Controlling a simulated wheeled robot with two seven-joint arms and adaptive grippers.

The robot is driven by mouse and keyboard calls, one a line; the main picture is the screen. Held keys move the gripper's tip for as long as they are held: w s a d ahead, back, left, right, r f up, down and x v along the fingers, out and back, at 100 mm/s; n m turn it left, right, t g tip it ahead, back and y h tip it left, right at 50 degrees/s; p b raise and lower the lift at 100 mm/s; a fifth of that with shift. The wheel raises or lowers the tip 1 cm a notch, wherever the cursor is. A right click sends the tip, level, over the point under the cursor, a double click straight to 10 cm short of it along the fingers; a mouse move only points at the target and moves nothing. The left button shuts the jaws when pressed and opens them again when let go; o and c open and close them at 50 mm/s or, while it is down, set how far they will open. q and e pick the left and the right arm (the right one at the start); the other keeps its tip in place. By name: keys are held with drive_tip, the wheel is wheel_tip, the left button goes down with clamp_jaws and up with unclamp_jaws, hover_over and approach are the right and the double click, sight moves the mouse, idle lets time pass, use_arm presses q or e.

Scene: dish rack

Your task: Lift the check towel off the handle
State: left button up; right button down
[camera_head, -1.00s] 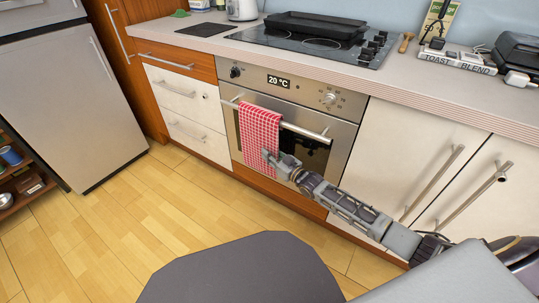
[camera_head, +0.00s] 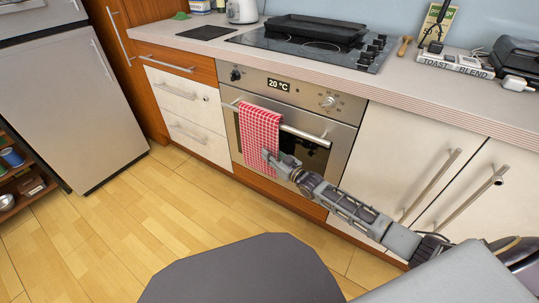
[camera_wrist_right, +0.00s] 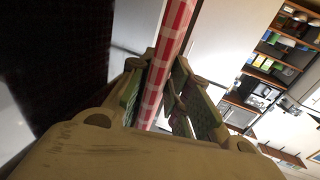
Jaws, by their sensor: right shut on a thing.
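The red-and-white check towel (camera_head: 260,129) hangs over the oven door handle (camera_head: 305,134), near its left end. My right gripper (camera_head: 272,158) is at the towel's lower right edge, in front of the oven door. In the right wrist view the towel (camera_wrist_right: 173,40) runs down between the two fingers of my right gripper (camera_wrist_right: 165,95), which are shut on it. The towel's top is still draped over the handle. My left gripper is not in view.
The oven (camera_head: 290,100) has a cooktop (camera_head: 310,42) with a black tray (camera_head: 315,28) above it. White cabinets with bar handles (camera_head: 432,185) stand to the right. A fridge (camera_head: 70,110) is at the left. The wooden floor (camera_head: 130,225) in front is clear.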

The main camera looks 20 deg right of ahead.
sight(270, 140)
drive_tip(key=shift+y, duration=0.3)
wheel_tip(270, 140, up, 8)
drive_tip(key=shift+w+d+f+p, duration=0.1)
drive_tip(key=shift+f+p, duration=0.1)
drive_tip(key=shift+p, duration=0.35)
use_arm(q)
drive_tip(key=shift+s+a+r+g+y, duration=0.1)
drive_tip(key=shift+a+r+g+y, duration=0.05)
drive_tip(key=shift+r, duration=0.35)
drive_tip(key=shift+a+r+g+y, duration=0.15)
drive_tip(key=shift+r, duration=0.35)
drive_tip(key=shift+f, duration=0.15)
use_arm(e)
drive_tip(key=shift+f+b, duration=0.1)
drive_tip(key=shift+b, duration=0.35)
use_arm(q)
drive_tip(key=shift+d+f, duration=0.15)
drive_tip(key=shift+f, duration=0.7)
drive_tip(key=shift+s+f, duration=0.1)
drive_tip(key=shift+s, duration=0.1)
use_arm(e)
drive_tip(key=shift+y, duration=0.3)
